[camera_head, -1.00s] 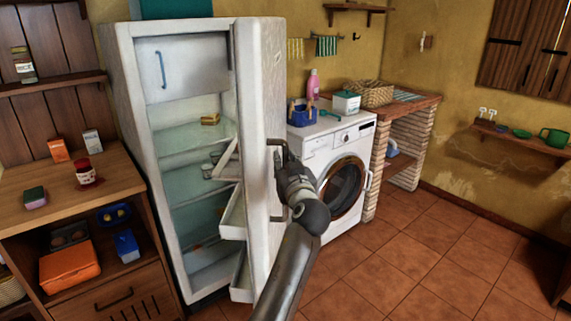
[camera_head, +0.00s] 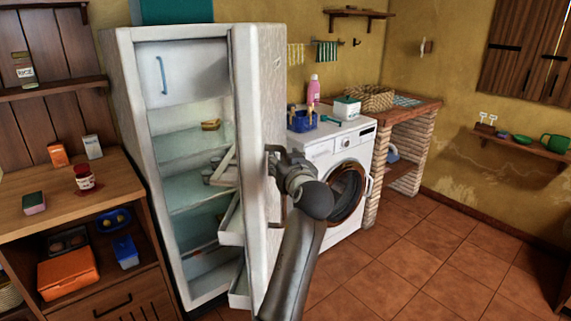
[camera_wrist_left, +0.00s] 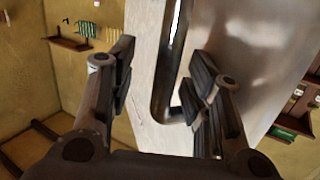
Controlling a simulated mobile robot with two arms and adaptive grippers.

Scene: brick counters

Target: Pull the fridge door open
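The fridge (camera_head: 124,110) stands at centre left in the head view. Its tall main door (camera_head: 268,90) is partly open, showing the shelves inside and the door's bins. The door handle (camera_wrist_left: 161,75) is a metal bar on the outer face, upright in the head view. My left gripper (camera_wrist_left: 158,88) is at the handle, with its fingers apart on either side of the bar. The bar's bent end is close to the right finger in the wrist view; I cannot tell whether they touch. My right gripper is not in view.
A washing machine (camera_head: 321,152) stands right of the door, close behind my left arm. A wooden counter (camera_head: 30,175) with a shelf below stands left of the fridge. A small upper compartment door (camera_head: 190,75) is shut. The tiled floor (camera_head: 440,240) at right is clear.

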